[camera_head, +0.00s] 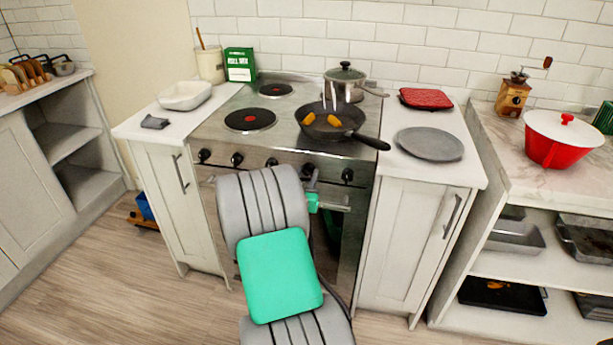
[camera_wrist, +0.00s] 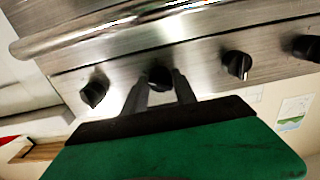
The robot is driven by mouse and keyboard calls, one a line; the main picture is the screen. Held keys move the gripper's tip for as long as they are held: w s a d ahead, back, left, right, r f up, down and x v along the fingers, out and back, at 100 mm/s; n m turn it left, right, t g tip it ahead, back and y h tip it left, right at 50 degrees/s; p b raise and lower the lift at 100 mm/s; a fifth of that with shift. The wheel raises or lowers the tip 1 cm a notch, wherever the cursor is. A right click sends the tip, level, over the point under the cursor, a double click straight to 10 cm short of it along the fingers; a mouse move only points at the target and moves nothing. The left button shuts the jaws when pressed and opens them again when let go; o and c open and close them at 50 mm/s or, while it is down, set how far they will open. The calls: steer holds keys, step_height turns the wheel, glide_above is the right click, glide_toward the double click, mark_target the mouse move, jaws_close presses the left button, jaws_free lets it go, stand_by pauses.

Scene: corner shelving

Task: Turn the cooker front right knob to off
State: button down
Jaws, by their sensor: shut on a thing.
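The cooker (camera_head: 205,137) has a row of black knobs along its steel front. My gripper (camera_head: 311,176) is at the knob second from the right in the head view, largely covering it. In the wrist view my gripper (camera_wrist: 160,88) has its two dark fingers on either side of this knob (camera_wrist: 158,76), shut on it. The rightmost knob (camera_head: 347,175) is free, as are the knobs to the left, such as the middle knob (camera_head: 271,162). The wrist view looks inverted; a free knob (camera_wrist: 94,93) lies left of the fingers and another (camera_wrist: 237,64) right.
A frying pan (camera_head: 327,131) with orange food sits on the cooker's front right, its handle pointing right. A lidded pot (camera_head: 345,78) stands behind it. The oven handle bar (camera_wrist: 120,27) runs close to the knobs. A grey plate (camera_head: 430,144) lies on the right counter.

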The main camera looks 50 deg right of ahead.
steer(key=shift+n, duration=0.4)
steer(key=n, duration=0.2)
steer(key=shift+n, duration=0.4)
steer(key=n, duration=0.3)
steer(key=shift+n, duration=0.3)
steer(key=n, duration=0.3)
steer(key=shift+r+n+p, duration=0.1)
steer(key=shift+n+p, duration=0.2)
steer(key=shift+p, duration=0.1)
steer(key=n+p, duration=0.1)
steer(key=n, duration=0.2)
steer(key=shift+n, duration=0.4)
steer(key=n+p, duration=0.2)
steer(key=n, duration=0.2)
steer(key=shift+r, duration=0.15)
steer(key=shift+n+p, duration=1.5)
steer(key=shift+n, duration=1.2)
